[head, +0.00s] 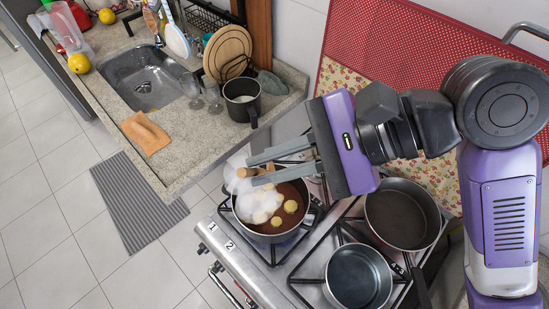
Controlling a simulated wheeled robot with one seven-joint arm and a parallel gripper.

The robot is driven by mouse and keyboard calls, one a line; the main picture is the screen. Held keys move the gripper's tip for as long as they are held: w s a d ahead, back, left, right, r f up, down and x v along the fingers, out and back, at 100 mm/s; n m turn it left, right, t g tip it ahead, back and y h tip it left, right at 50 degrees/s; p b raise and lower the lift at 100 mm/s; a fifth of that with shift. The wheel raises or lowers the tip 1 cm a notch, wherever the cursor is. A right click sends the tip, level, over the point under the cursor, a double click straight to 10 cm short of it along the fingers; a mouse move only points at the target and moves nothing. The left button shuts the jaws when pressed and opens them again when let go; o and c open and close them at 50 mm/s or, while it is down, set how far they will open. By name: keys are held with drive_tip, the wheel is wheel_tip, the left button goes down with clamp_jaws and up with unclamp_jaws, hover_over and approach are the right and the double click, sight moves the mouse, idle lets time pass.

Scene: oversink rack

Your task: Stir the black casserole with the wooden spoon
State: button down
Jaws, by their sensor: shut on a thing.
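The black casserole (272,238) stands on the back-left burner of the stove, with brown liquid and several yellowish lumps in it. White steam rises over its left side. My gripper (254,166) is above the casserole's far rim and reaches in from the right. Its jaws are shut on the wooden spoon (246,172), of which only a short tan piece shows by the fingertips. The rest of the spoon is hidden by the fingers and steam, so I cannot tell whether it touches the liquid.
A dark frying pan (402,213) and a smaller pot (358,276) stand on the stove (258,282) to the right. A black pot (241,100) and an orange cloth (145,132) are on the counter by the sink (145,77). Two glasses (213,98) stand nearby.

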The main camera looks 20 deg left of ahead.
wheel_tip(320, 180, down, 15)
drive_tip(key=b, duration=0.3)
drive_tip(key=shift+r, duration=0.15)
idle(1.2)
drive_tip(key=shift+s+d, duration=0.1)
drive_tip(key=shift+d, duration=0.05)
idle(0.3)
